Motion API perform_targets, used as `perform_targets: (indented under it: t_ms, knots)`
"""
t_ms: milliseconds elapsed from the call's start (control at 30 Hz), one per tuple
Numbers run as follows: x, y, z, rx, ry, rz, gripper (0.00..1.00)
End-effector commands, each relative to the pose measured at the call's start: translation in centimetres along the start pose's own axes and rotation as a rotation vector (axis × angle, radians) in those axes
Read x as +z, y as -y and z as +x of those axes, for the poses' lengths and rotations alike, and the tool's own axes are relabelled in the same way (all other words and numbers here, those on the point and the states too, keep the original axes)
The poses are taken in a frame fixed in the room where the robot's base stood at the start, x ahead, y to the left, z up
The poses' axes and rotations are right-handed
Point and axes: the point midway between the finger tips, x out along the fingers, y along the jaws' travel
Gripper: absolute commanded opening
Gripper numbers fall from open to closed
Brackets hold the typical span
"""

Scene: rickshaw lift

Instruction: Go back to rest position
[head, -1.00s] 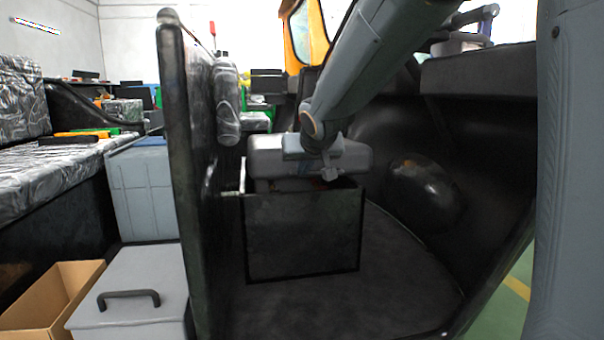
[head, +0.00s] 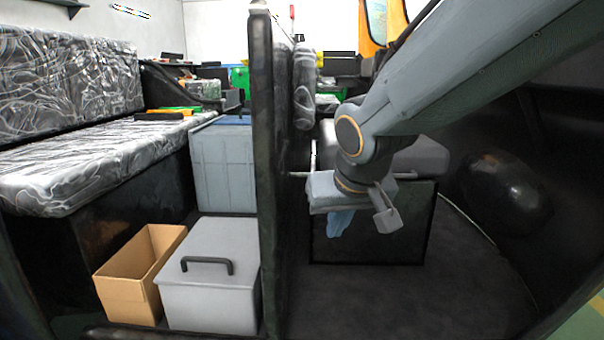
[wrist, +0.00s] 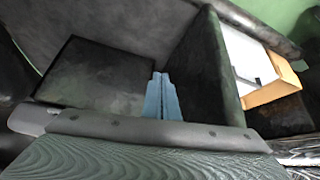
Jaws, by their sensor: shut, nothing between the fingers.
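My gripper (head: 341,222) hangs from my raised arm in front of a black box-like seat base, to the right of the upright black partition. Its blue fingers point down and are together, with nothing between them. In the wrist view my gripper (wrist: 162,98) also shows its two blue fingers side by side over the dark floor area. The gripper looks clear of the partition and the floor.
The black partition (head: 265,170) stands just left of my gripper. Beyond it are a grey lidded box (head: 215,300), an open cardboard box (head: 128,297), a blue-grey crate (head: 223,165) and a patterned bench (head: 90,165). Dark floor (head: 390,300) below my gripper is clear.

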Motion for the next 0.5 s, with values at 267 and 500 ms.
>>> perform_targets:
  t_ms: [267,500]
  knots:
    - [10.7,8.5,-4.1,-0.144,0.276,-0.194,0.00]
    - [16.3,11.7,-7.0,-0.224,0.414,-0.299,0.00]
